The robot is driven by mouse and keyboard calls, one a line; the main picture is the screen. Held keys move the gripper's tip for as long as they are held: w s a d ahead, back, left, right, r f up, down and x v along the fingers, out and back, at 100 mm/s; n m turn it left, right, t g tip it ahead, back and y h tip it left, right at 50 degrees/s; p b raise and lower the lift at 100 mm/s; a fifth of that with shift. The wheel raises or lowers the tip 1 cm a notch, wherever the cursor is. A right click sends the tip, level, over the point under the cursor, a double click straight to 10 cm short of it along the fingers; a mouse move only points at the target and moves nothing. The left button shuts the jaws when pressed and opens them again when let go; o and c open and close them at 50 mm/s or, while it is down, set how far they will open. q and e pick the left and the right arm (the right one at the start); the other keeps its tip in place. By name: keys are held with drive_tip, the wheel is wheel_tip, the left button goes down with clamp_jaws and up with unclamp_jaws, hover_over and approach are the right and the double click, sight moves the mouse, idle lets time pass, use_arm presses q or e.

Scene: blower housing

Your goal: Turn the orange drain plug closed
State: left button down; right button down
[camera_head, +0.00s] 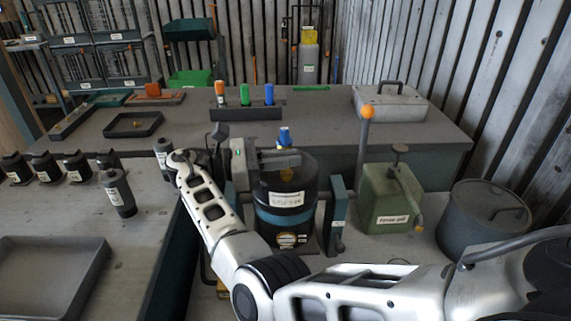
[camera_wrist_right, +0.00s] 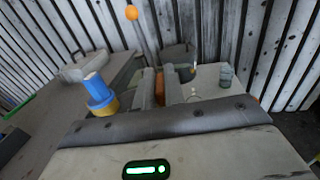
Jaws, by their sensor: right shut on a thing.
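The blower housing (camera_head: 286,205) is a dark upright drum with a white label and a blue band. The orange drain plug (camera_head: 287,174) shows at its top, just under my fingers in the head view. My right gripper (camera_head: 284,160) reaches in over the drum from the left, its fingers level and closed around the plug. In the right wrist view a bit of the orange plug (camera_wrist_right: 160,88) shows between the two fingertips (camera_wrist_right: 161,92); the rest is hidden by the fingers. My left gripper is out of view.
A blue knob (camera_head: 285,137) on a yellow collar stands just beyond my fingers. Right of the drum are a lever with an orange ball (camera_head: 368,112), a green can (camera_head: 390,198) and a grey lidded pot (camera_head: 484,222). Dark bottles (camera_head: 118,193) stand on the left bench.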

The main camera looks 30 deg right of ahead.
drive_tip(key=shift+r+m+g+y+b, duration=0.1)
drive_tip(key=shift+m+g+y+b, duration=0.2)
drive_tip(key=shift+m+g, duration=0.2)
drive_tip(key=c, duration=1.5)
unclamp_jaws()
drive_tip(key=shift+d, duration=0.1)
